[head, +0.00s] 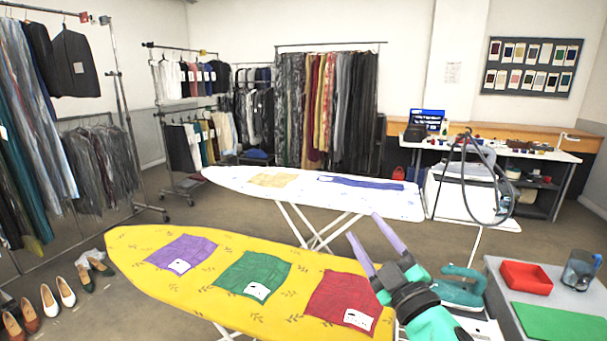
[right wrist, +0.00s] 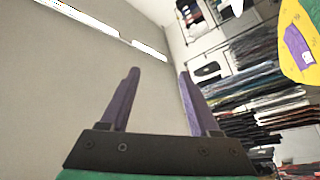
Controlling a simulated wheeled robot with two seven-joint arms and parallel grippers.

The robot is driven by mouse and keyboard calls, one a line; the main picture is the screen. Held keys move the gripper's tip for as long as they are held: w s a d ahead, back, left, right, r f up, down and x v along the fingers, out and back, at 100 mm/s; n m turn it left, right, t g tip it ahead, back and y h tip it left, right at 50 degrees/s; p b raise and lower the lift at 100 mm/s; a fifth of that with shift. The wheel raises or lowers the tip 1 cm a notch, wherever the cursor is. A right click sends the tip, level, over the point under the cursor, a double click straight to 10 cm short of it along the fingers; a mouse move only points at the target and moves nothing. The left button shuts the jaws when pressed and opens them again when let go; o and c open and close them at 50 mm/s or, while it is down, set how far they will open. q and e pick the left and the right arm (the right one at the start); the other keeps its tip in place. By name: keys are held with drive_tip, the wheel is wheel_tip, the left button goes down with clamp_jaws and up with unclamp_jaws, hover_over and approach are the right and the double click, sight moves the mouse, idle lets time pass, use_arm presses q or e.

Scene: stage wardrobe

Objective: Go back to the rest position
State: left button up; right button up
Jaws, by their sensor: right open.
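My right gripper (head: 376,242) is raised over the right part of the yellow ironing board (head: 140,240) in the head view. Its two purple fingers stand apart with nothing between them. In the right wrist view the same fingers (right wrist: 157,95) are open and empty, with wall and ceiling beyond. My left gripper is not in view. On the yellow board lie a purple cloth (head: 183,252), a green cloth (head: 252,275) and a red cloth (head: 343,301), each flat with a white label. The gripper's arm is just right of the red cloth.
A teal iron (head: 460,289) stands right of my gripper. A grey table (head: 497,285) holds a red tray (head: 526,277), a green mat (head: 562,322) and a jug (head: 579,270). A white ironing board (head: 385,201) stands behind. Shoes (head: 50,299) lie on the floor at left, below clothes racks.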

drive_tip(key=s+d+f+m+g+h, duration=0.3)
drive_tip(key=d+f+m+g+h, duration=0.15)
drive_tip(key=f, duration=0.55)
drive_tip(key=s+d+f+m+g+h, duration=0.25)
drive_tip(key=d+f+m, duration=0.3)
drive_tip(key=f, duration=0.55)
drive_tip(key=s+d+f+m+g, duration=0.1)
drive_tip(key=s+f+g, duration=0.8)
drive_tip(key=s+f, duration=0.55)
drive_tip(key=s+f+g+b, duration=0.1)
drive_tip(key=s+f, duration=0.1)
drive_tip(key=f, duration=0.9)
drive_tip(key=s+f+g, duration=0.1)
drive_tip(key=s+f, duration=0.1)
drive_tip(key=f, duration=0.8)
drive_tip(key=s+d+f+g+b, duration=0.1)
drive_tip(key=s+d+f, duration=0.2)
drive_tip(key=s+f, duration=1.4)
drive_tip(key=shift+s+f+b, duration=0.3)
drive_tip(key=shift+s+f, duration=0.1)
drive_tip(key=shift+f, duration=0.05)
